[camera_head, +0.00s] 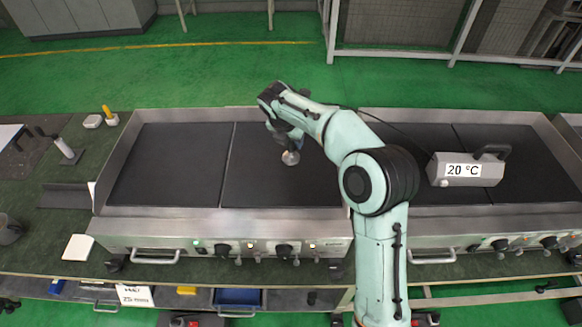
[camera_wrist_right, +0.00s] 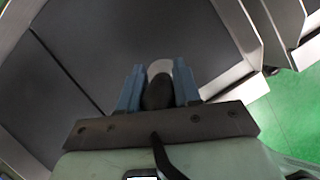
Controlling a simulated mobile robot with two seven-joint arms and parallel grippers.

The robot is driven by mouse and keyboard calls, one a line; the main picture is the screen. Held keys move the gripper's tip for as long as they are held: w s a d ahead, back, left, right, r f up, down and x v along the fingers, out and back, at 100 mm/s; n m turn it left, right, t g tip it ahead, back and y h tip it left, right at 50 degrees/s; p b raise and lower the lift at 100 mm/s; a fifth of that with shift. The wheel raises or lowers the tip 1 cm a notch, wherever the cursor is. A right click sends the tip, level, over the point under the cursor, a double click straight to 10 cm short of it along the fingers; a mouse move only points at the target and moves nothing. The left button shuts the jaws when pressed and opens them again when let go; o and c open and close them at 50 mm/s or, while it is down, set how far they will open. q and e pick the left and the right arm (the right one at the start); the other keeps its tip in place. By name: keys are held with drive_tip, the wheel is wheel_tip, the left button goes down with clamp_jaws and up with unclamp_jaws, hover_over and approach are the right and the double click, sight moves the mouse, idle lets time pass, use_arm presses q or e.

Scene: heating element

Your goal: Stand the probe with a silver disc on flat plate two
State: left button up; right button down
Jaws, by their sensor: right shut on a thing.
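My right gripper (camera_head: 289,143) is over the second dark flat plate from the left (camera_head: 270,188). It is shut on the probe, whose silver disc (camera_head: 290,158) points down at the plate. In the right wrist view, the blue fingers (camera_wrist_right: 158,90) close on the probe's dark handle (camera_wrist_right: 158,94), with the pale disc (camera_wrist_right: 160,68) beyond it. I cannot tell whether the disc touches the plate. The arm hides the right part of this plate. My left gripper is not in view.
A grey display box (camera_head: 438,174) reading 20 °C stands on the right-hand griddle, with a dark cable running toward my arm. The leftmost plate (camera_head: 165,165) is bare. Raised steel walls edge the griddles.

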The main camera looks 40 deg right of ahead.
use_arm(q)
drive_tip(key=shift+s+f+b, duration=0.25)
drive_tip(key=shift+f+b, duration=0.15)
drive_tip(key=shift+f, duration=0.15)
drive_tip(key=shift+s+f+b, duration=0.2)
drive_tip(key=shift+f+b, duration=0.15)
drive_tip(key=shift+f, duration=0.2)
use_arm(e)
wheel_tip(320, 180, down, 12)
drive_tip(key=shift+w+r, duration=0.1)
drive_tip(key=shift+r, duration=0.15)
drive_tip(key=shift+f, duration=0.15)
drive_tip(key=c, duration=0.8)
unclamp_jaws()
drive_tip(key=shift+a+r, duration=0.1)
drive_tip(key=shift+r, duration=0.4)
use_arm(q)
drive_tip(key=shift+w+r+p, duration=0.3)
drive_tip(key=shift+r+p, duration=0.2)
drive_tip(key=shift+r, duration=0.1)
use_arm(e)
drive_tip(key=v, duration=1.1)
drive_tip(key=shift+a+r, duration=0.1)
drive_tip(key=shift+a, duration=0.05)
